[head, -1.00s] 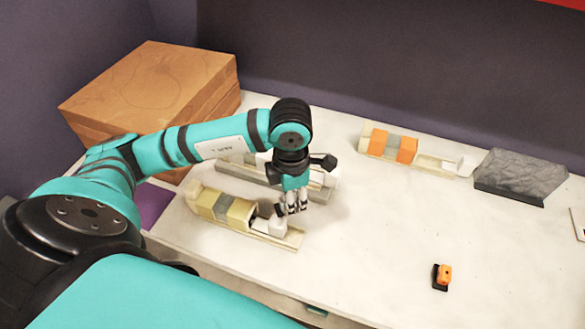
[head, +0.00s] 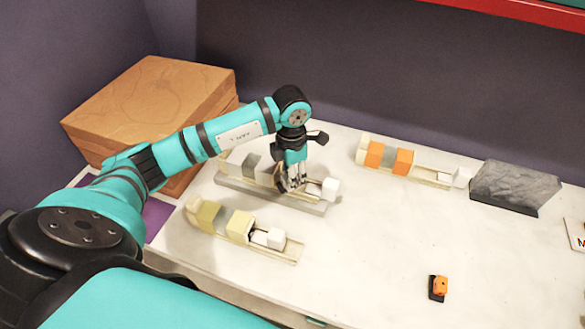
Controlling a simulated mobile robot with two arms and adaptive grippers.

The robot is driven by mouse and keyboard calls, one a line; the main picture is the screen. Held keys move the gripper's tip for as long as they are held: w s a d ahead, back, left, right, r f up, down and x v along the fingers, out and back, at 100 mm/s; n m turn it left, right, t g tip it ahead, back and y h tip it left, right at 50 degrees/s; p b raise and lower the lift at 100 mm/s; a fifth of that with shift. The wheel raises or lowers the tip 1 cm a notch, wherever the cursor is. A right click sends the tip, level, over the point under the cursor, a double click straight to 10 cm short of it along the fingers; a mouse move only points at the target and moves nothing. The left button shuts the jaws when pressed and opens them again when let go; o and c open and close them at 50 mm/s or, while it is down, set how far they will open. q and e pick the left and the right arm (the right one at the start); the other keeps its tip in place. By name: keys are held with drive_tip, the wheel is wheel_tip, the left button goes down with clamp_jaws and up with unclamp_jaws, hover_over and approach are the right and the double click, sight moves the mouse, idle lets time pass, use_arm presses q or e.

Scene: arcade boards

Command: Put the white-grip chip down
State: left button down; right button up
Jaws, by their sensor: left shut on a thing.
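My left gripper (head: 291,186) points down over the middle of the grey board (head: 300,203) and is shut on the white-grip chip, which its fingers mostly hide. The grey board carries white blocks at both ends, with a darker grey part near its left end. I cannot tell whether the chip touches this board. My right gripper is not in view.
The cream board with yellow blocks (head: 288,251) lies nearer. The cream board with orange blocks (head: 427,179) lies at the back, beside a grey stone-like block (head: 513,187). An orange-and-black chip (head: 439,287) sits at the front right. A wooden box (head: 150,105) stands back left.

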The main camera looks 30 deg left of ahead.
use_arm(q)
drive_tip(key=shift+w+a+f, duration=0.1)
drive_tip(key=shift+w+a, duration=0.25)
drive_tip(key=shift+w, duration=0.3)
drive_tip(key=shift+w+a, duration=0.35)
drive_tip(key=shift+w, duration=0.25)
drive_tip(key=shift+w+a+p, duration=0.35)
drive_tip(key=shift+w+a, duration=0.2)
drive_tip(key=shift+w, duration=0.3)
wheel_tip(320, 180, down, 3)
drive_tip(key=shift+s+d+r+p, duration=0.1)
drive_tip(key=shift+p, duration=0.35)
drive_tip(key=shift+f, duration=0.25)
drive_tip(key=shift+f, duration=0.2)
drive_tip(key=c, duration=1.1)
unclamp_jaws()
